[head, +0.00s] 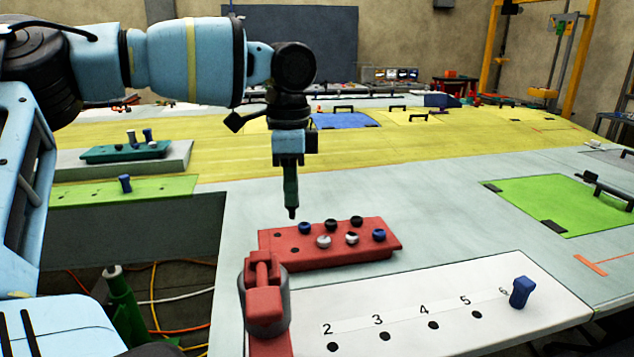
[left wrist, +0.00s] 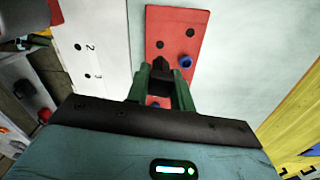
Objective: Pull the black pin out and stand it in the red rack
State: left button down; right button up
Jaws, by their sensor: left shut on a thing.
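My left gripper (head: 291,188) points straight down and is shut on the black pin (head: 292,212). The pin's dark tip shows below the fingers, above the left end of the red rack (head: 328,258). In the left wrist view the black pin (left wrist: 161,72) sits between the green fingers (left wrist: 161,92), with the red rack (left wrist: 160,28) beneath. The rack holds several black, white and blue pins. Two empty holes show at its left end in the head view. The pin appears upright and apart from the rack. My right gripper is not in view.
A white numbered board (head: 460,290) with open holes and one blue pin (head: 521,291) lies in front. A red clamp (head: 264,295) stands close at the rack's near left corner. A green rack (head: 125,152) with pins is at the far left.

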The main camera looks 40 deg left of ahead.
aim_at(293, 217)
pick_arm(q)
jog(key=shift+w+d, duration=0.1)
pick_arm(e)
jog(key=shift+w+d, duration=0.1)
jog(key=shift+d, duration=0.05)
